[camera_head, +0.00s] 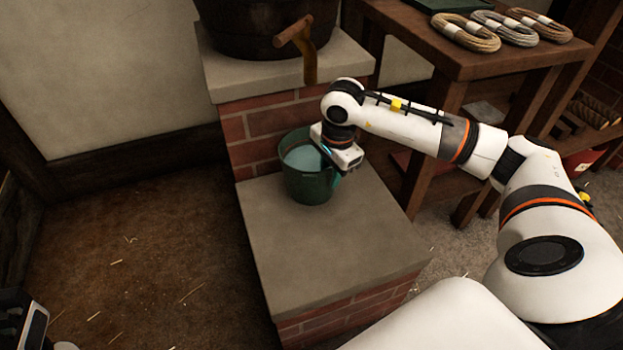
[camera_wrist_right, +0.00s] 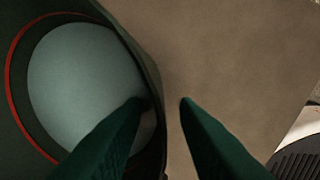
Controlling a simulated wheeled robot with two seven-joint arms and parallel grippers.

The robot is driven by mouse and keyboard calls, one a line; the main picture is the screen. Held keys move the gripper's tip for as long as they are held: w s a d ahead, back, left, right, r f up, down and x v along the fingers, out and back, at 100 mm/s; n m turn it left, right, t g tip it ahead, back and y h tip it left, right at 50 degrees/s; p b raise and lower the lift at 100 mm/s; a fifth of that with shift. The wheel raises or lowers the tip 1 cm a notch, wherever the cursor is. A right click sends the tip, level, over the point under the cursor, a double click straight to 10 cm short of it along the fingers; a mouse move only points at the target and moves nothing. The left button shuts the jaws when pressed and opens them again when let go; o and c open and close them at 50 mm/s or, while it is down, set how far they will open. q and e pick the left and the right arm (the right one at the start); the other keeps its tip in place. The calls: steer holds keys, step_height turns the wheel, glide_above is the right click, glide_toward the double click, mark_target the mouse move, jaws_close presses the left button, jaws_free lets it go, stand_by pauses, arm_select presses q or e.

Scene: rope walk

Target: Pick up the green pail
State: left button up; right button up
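The green pail (camera_head: 308,186) stands upright on a stone-topped brick ledge in the head view, with a pale blue-grey surface inside it. In the right wrist view the pail (camera_wrist_right: 152,75) fills the left side, its rim curving down between my fingers. My right gripper (camera_wrist_right: 162,101) is open, one finger over the inside of the pail and the other outside, with a gap visible between the rim and the outer finger. In the head view the right gripper's fingers are mostly hidden at the pail's right rim. Part of my left gripper (camera_head: 22,322) shows at the bottom left corner.
The ledge (camera_head: 335,260) is clear in front of the pail. A dark wooden barrel (camera_head: 250,30) with a wooden tap (camera_head: 296,36) stands on a higher block behind. A wooden table (camera_head: 420,45) with rope coils (camera_head: 465,33) is at the right.

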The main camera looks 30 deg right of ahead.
step_height(320, 180, down, 2)
steer(key=shift+w, duration=0.1)
steer(key=shift+c, duration=0.2)
jaws_close()
steer(key=shift+r, duration=0.2)
